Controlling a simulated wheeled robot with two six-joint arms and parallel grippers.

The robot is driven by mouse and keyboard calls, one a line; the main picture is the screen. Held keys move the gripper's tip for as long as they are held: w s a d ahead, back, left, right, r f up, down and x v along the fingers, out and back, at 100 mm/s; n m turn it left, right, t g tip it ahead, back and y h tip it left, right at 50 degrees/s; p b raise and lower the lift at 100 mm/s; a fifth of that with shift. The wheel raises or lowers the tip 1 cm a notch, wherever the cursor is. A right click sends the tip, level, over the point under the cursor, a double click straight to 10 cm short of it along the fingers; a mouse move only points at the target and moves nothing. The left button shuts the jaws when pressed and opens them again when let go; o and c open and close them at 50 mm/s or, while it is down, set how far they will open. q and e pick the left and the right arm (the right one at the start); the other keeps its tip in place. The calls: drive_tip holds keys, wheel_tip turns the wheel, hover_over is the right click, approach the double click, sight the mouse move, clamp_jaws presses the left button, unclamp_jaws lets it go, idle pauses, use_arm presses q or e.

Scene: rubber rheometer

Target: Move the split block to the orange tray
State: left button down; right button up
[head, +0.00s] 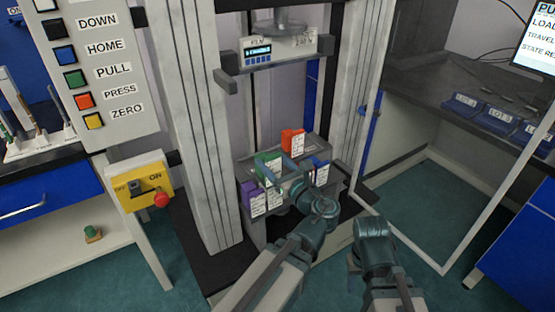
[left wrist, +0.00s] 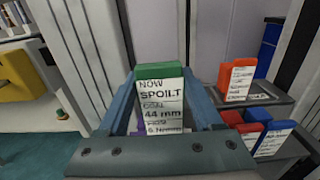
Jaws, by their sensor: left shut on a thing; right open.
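My left gripper (head: 277,168) is shut on a green block (head: 268,160), above the grey shelf of the test frame. In the left wrist view the green block (left wrist: 158,72) stands upright between the fingers of the left gripper (left wrist: 165,100). Its white label seems to read "NOW SPOILT" and "44 mm"; the lower lines are blurred. I cannot tell from the frames whether it touches the shelf. Of my right arm, only links show at the bottom of the head view; its gripper is not seen. I see no orange tray.
An orange block (head: 289,139), a blue block (head: 319,170) and a purple block (head: 247,194) are around the shelf. A red block (left wrist: 248,128) shows in the wrist view. The crosshead (head: 280,50) hangs above between white columns. Blue lot bins (head: 465,106) stand on the right bench.

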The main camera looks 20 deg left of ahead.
use_arm(q)
wheel_tip(320, 180, up, 30)
drive_tip(key=p, duration=2.9)
drive_tip(key=shift+f+p, duration=0.15)
drive_tip(key=shift+p, duration=0.2)
